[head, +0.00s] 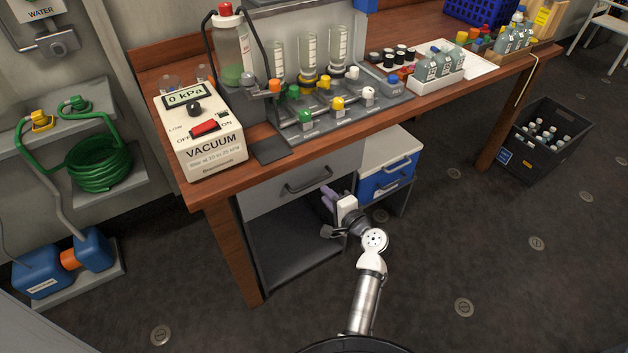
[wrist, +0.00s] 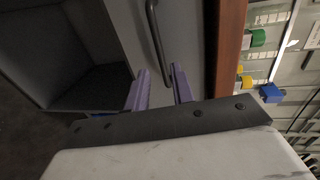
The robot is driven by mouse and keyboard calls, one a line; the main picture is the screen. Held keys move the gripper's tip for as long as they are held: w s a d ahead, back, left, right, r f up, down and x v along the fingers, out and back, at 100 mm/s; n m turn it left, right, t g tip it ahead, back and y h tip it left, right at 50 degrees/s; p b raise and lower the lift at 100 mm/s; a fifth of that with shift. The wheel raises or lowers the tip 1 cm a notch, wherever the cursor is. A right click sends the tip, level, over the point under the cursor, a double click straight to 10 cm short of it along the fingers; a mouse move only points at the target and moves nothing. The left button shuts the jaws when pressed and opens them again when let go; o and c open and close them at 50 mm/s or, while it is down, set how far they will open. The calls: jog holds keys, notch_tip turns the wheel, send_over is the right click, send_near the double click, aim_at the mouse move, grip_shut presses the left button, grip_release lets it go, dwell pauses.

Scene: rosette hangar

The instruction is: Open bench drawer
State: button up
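The bench drawer (head: 290,197) is a grey front under the wooden bench top, above an open compartment. It looks closed. Its dark bar handle (head: 308,180) runs across the front; in the wrist view the handle (wrist: 155,32) stands near upright. My gripper (head: 328,198) is just below and right of the handle in the head view. In the wrist view its two purple fingers are apart with nothing between them, so my gripper (wrist: 159,75) is open. The near end of the handle lies ahead of the gap between the fingertips; contact cannot be told.
A blue-and-white drawer unit (head: 388,172) stands right of the gripper under the bench. The open compartment (head: 290,245) is below the drawer. A vacuum box (head: 210,150) and bottle racks stand on the bench top (head: 225,190). A black crate (head: 545,140) is on the floor at right.

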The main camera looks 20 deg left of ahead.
aim_at(314, 182)
jog(key=p+x, duration=0.1)
jog(key=x, duration=0.7)
grip_shut()
